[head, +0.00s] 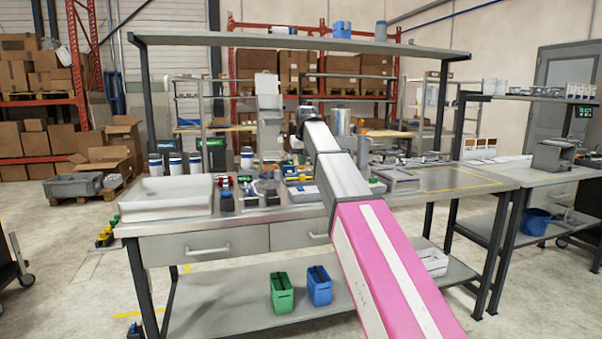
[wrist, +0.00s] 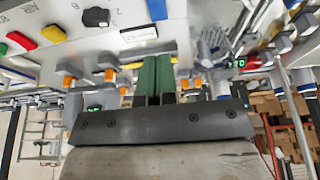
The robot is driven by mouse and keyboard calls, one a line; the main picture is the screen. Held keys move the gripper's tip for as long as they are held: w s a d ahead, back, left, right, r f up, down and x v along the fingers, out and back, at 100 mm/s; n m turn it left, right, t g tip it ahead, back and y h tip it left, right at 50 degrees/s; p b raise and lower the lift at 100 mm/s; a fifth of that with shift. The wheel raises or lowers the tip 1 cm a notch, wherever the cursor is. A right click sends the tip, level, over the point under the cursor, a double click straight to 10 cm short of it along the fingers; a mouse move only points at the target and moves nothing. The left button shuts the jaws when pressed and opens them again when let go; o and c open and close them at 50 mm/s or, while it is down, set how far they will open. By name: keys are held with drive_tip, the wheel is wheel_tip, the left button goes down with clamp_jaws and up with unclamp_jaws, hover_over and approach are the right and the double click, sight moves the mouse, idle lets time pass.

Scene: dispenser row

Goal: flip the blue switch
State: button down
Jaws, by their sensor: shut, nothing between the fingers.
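In the wrist view, a blue piece (wrist: 157,9) at the top edge, partly cut off, looks like the blue switch. It sits on a pale panel (wrist: 190,22), past a black piece (wrist: 97,17). Red (wrist: 54,33) and yellow (wrist: 22,41) pieces continue the row to the left. My gripper (wrist: 157,58) has two green fingers, shut together with nothing between them. They point at the panel, and the blue piece lies beyond their tips, apart in the picture. In the head view my arm hides the gripper, and I cannot make out the blue switch.
The workbench is crowded: a white tray (head: 166,194) at left, blue-and-white canisters (head: 175,165) behind it, and small fixtures around my arm. A shelf (head: 300,41) spans above. Green (head: 281,292) and blue (head: 319,286) containers stand on the lower shelf. The bench's right part (head: 450,180) is mostly clear.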

drive_tip(key=shift+v, duration=2.1)
drive_tip(key=shift+w+r, duration=0.2)
drive_tip(key=shift+w, duration=0.5)
approach(300, 186)
drive_tip(key=x, duration=0.2)
drive_tip(key=w+x, duration=0.1)
drive_tip(key=x, duration=0.2)
drive_tip(key=shift+a+r, duration=0.1)
drive_tip(key=shift+a, duration=0.05)
drive_tip(key=shift+x, duration=0.95)
